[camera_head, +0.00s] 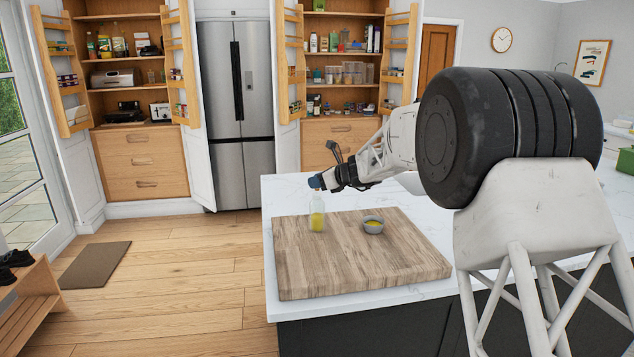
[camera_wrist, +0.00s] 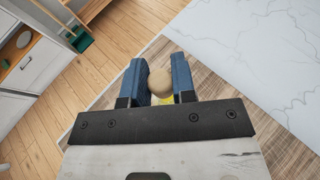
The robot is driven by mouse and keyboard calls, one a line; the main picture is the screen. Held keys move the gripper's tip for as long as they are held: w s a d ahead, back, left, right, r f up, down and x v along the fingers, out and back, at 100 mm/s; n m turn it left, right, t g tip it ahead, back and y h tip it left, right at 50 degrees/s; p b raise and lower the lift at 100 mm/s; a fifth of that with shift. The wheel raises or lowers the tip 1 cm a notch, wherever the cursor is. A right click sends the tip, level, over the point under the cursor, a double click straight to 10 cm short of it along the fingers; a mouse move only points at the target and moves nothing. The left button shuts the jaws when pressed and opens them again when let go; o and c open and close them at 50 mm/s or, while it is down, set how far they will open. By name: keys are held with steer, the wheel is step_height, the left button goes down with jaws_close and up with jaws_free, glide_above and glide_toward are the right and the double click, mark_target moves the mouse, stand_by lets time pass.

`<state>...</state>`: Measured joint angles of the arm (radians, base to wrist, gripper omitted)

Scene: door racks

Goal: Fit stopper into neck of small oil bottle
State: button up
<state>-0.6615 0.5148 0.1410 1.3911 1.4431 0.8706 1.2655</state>
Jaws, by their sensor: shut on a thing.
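The small oil bottle (camera_head: 317,217) is clear with yellow oil low inside and stands upright near the left back of the wooden board. My gripper (camera_head: 318,182) is directly above its neck, with blue fingertips. In the wrist view my gripper (camera_wrist: 159,64) is shut on the stopper (camera_wrist: 160,82), a round tan knob between the blue fingers. Some yellow of the oil shows just below the stopper. The stopper's lower end and the bottle's mouth are hidden, so I cannot tell whether the stopper is in the neck.
The wooden board (camera_head: 350,262) lies on the white counter (camera_head: 296,187). A small grey bowl (camera_head: 373,225) with yellow contents stands right of the bottle. The board's front is clear. Open pantry racks (camera_head: 350,75) and a fridge (camera_head: 237,110) stand far behind.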

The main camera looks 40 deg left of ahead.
steer(key=shift+f, duration=1.15)
steer(key=o, duration=1)
steer(key=shift+c, duration=0.2)
steer(key=shift+d, duration=0.1)
steer(key=v, duration=0.7)
steer(key=shift+d+r, duration=0.2)
stand_by(0.5)
